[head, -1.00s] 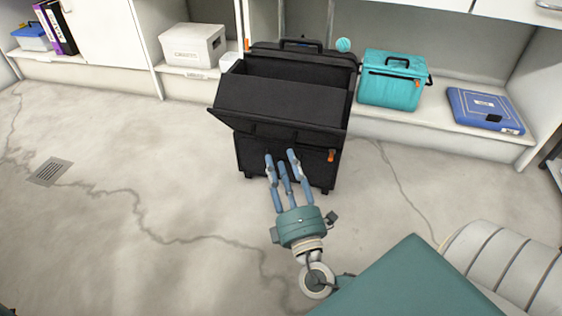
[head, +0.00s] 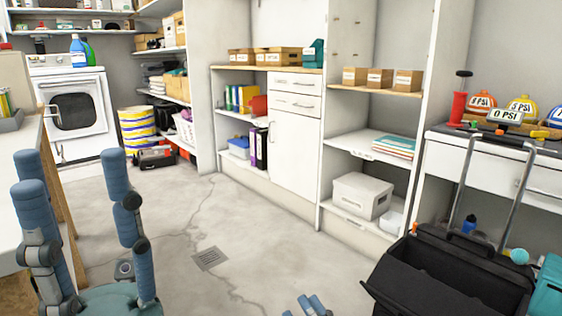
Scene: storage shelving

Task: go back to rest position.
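My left gripper (head: 73,178) is large and close at the left edge of the head view. Its blue fingers point up and stand well apart, with nothing between them. It shows in front of the pale table at the left. My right gripper (head: 308,304) shows only its blue fingertips at the bottom edge, left of the black case; its palm is out of frame. The fingertips are a little apart and hold nothing that I can see.
An open black wheeled case (head: 452,275) with a raised handle stands at the lower right. A pale table (head: 28,130) edges in at the left. A washing machine (head: 75,112) and shelving (head: 345,130) line the back. The middle floor is clear, with a drain grate (head: 208,258).

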